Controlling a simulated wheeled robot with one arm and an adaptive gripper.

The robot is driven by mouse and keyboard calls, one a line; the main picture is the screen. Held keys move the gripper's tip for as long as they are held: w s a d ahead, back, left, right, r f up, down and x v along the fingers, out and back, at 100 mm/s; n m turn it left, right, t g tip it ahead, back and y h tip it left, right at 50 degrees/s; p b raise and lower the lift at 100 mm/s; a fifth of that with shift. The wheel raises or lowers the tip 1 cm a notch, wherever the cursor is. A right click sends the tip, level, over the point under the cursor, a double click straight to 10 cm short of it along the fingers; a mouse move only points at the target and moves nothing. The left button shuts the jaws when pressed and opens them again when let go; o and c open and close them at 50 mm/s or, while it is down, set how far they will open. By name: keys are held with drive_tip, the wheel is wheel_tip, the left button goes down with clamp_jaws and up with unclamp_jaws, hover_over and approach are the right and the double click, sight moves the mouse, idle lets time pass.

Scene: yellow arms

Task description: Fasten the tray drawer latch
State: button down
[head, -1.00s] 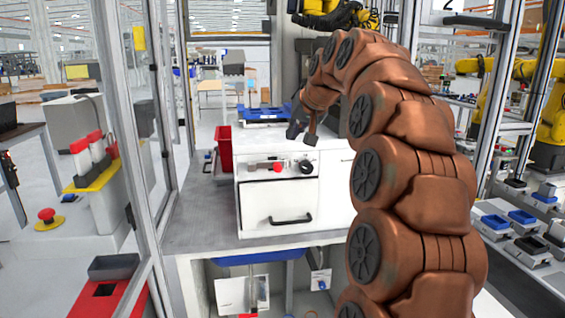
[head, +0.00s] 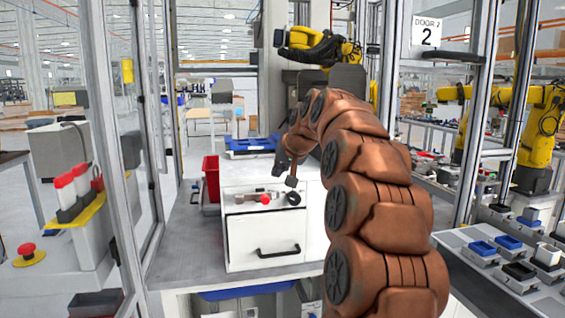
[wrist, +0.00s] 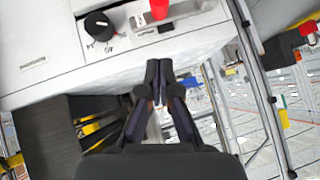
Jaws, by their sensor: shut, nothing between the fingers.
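The white unit (head: 236,232) on the bench has a front drawer (head: 262,235) with a black bar handle (head: 278,251). Above the drawer is a panel strip with a red knob (head: 264,199) and a round black dial (head: 293,198). In the wrist view the red knob (wrist: 159,9) stands on a metal strip (wrist: 185,22), and the black dial (wrist: 99,25) is to its left. The strip may be the latch; I cannot tell its state. My gripper (wrist: 158,72) is shut and empty, apart from the red knob. In the head view my gripper (head: 277,170) is just above the panel.
A blue tray (head: 250,145) lies behind the unit and a red bin (head: 211,178) stands to its left. Glass-panelled frame posts (head: 467,150) rise on the right. Bench top (head: 185,240) left of the unit is clear.

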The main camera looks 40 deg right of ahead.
sight(266, 194)
drive_tip(key=shift+w+a+f+p, duration=0.1)
drive_tip(key=shift+w+f+p, duration=0.2)
drive_tip(key=shift+w+f, duration=0.55)
drive_tip(key=shift+w+a+f+p, duration=0.1)
drive_tip(key=shift+w+f+p, duration=0.2)
drive_tip(key=shift+f, duration=1.1)
drive_tip(key=shift+w+a+f+p, duration=0.1)
drive_tip(key=shift+w+f+p, duration=0.15)
drive_tip(key=shift+w+f, duration=0.65)
drive_tip(key=shift+s+f, duration=0.25)
drive_tip(key=shift+f, duration=0.15)
